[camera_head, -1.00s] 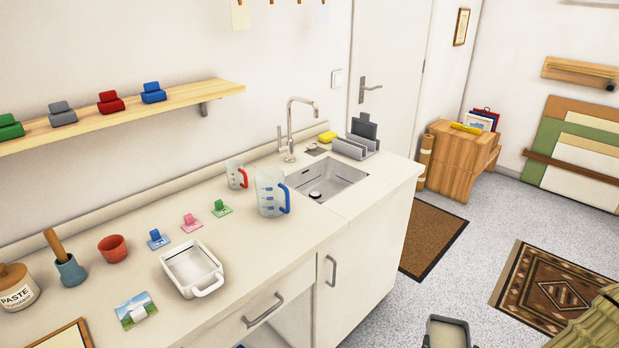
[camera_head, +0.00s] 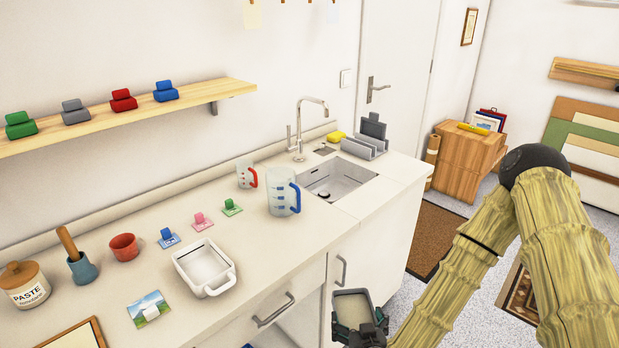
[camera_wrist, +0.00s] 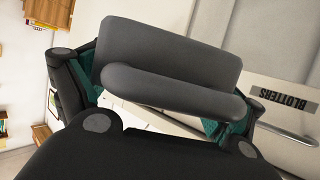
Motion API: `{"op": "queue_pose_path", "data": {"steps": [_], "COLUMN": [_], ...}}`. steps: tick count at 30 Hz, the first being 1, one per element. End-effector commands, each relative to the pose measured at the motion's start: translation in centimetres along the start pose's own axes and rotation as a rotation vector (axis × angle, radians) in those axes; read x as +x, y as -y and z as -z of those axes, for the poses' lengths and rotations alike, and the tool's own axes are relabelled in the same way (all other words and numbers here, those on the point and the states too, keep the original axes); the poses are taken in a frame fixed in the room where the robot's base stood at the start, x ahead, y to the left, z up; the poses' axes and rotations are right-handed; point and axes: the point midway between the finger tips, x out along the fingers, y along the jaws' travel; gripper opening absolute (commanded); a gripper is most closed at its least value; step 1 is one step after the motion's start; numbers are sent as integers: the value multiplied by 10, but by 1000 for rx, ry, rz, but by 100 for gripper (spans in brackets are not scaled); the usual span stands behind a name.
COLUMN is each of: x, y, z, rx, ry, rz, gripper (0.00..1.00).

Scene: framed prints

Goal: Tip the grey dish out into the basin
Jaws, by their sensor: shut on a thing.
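The grey dish (camera_head: 338,322) is in my gripper (camera_head: 361,334), low in front of the counter's cabinet doors in the head view. It looks roughly level, with a pale cream content showing inside its dark rim. In the wrist view the dish (camera_wrist: 170,50) fills the middle, its rounded handle bar (camera_wrist: 175,92) between the green-padded fingers of my gripper. My gripper is shut on it. The basin (camera_head: 352,174) is a steel sink set in the counter at the back right, well apart from the dish. A drain shows in its floor.
A tap (camera_head: 299,130) stands behind the basin. A measuring jug with a blue handle (camera_head: 281,192) and a red-handled one (camera_head: 246,174) stand left of it. A grey rack (camera_head: 366,146) and yellow sponge (camera_head: 337,136) are behind. A white tray (camera_head: 205,268) sits at the counter's front.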

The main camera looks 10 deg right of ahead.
Motion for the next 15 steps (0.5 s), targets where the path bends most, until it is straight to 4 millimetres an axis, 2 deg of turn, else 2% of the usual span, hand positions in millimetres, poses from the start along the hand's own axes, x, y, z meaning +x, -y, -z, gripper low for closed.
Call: {"op": "queue_pose_path", "data": {"steps": [5, 15], "x": [-3, -19], "y": [0, 1], "z": [8, 47], "rx": [0, 0], "ry": [-1, -1], "rz": [0, 1], "gripper": [57, 57]}}
